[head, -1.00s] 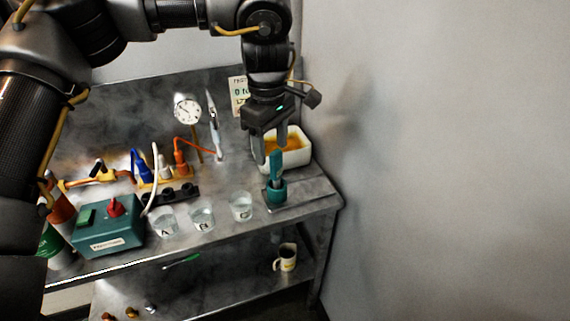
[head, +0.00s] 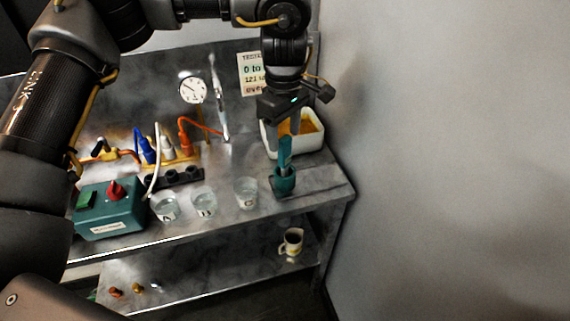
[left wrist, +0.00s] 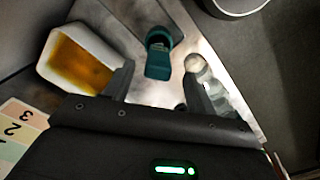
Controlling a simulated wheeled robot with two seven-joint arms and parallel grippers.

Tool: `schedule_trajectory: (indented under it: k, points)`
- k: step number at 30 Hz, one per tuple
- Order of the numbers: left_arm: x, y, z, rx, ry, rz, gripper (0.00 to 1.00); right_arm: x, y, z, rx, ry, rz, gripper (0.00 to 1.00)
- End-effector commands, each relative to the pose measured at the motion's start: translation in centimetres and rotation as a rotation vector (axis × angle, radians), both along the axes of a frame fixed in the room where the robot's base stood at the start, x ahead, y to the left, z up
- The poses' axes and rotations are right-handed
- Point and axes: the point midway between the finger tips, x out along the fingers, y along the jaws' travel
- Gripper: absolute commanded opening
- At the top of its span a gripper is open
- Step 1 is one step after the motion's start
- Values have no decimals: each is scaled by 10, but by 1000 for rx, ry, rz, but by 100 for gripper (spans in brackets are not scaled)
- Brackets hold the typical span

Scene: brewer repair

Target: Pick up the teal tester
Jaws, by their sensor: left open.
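The teal tester (head: 285,152) stands upright in a dark teal holder (head: 285,181) near the right end of the steel bench. My left gripper (head: 285,132) is open, pointing down, and looks to be just above and behind the tester in the head view. In the left wrist view the teal tester (left wrist: 158,65) lies between and beyond the open fingertips of my left gripper (left wrist: 158,82). Nothing is in the jaws. I cannot tell the exact height gap. My right gripper is not in view.
A white tub with amber liquid (head: 310,137) stands beside the left gripper. Several clear cups stand in a row, the nearest (head: 246,193) left of the holder. A teal box with a red knob (head: 110,212) is further left. A mug (head: 291,242) stands on the lower shelf.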

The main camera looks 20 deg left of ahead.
Motion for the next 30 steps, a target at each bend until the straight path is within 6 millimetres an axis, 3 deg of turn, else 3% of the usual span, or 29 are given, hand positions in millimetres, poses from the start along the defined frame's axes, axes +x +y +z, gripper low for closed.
schedule_trajectory:
  k: [4, 12, 21, 30]
  points:
    - [1, 1, -8, 1, 3, 1, 56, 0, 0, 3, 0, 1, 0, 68]
    - [3, 2, -45, 2, 2, 1, 56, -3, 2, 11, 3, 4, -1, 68]
    - [4, 1, -52, 0, 0, 2, 56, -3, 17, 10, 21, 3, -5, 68]
    - [4, 1, -52, 1, 1, 2, 20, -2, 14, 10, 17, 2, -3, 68]
